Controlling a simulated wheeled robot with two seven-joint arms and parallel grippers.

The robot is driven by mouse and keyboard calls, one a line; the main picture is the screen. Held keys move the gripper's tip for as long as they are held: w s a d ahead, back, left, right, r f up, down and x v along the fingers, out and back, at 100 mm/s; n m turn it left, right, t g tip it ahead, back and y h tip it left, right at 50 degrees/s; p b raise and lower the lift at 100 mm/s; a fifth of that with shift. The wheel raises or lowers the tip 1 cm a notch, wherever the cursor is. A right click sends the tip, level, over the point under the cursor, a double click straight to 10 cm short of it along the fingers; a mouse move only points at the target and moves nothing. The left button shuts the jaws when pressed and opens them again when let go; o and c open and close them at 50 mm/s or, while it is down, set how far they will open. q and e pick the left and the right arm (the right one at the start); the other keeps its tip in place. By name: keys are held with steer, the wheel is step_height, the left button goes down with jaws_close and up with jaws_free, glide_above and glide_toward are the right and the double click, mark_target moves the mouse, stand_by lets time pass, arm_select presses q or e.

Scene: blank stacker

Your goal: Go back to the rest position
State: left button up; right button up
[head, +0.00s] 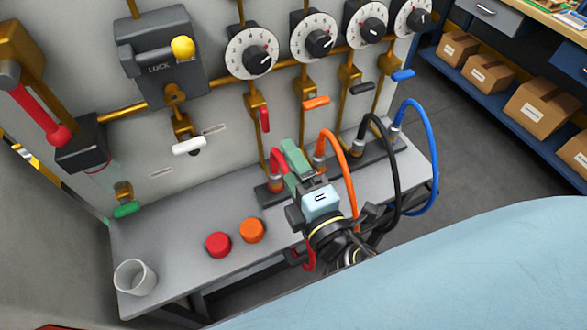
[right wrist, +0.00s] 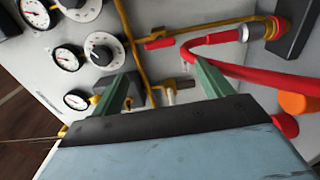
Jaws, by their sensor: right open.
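My right gripper (head: 291,156) is over the bench in front of the panel, its green fingers pointing at the wall near the red hose. In the right wrist view the two green fingers (right wrist: 162,76) stand apart, with nothing held between them. The red hose (right wrist: 240,72) runs past the right finger there; I cannot tell whether they touch. My left gripper is in neither view.
Orange (head: 357,180), black (head: 395,160) and blue hoses (head: 433,140) loop close to the right of my gripper. Red (head: 218,244) and orange buttons (head: 252,230) and a white cup (head: 134,277) are on the grey bench (head: 170,240). Dials (head: 252,52) and brass pipes line the wall.

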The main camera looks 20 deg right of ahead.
stand_by(0.3)
steer(key=s+d+f+m+g+h, duration=0.3)
steer(key=s+d+f+m+g, duration=0.2)
steer(key=d+f+m+g, duration=0.7)
steer(key=s+a+f+m+g+y, duration=0.1)
steer(key=s+a+m+g+y, duration=0.15)
steer(key=s+m, duration=0.35)
steer(key=s+a+f+n+g, duration=0.1)
steer(key=s+f+n, duration=0.15)
steer(key=f, duration=2.45)
steer(key=s+d+f+g, duration=0.1)
steer(key=s+d+f, duration=0.1)
steer(key=s+f, duration=1.1)
steer(key=s, duration=0.3)
steer(key=shift+s+d+f+m, duration=0.15)
steer(key=shift+s+d+m, duration=0.1)
steer(key=shift+d+m, duration=0.15)
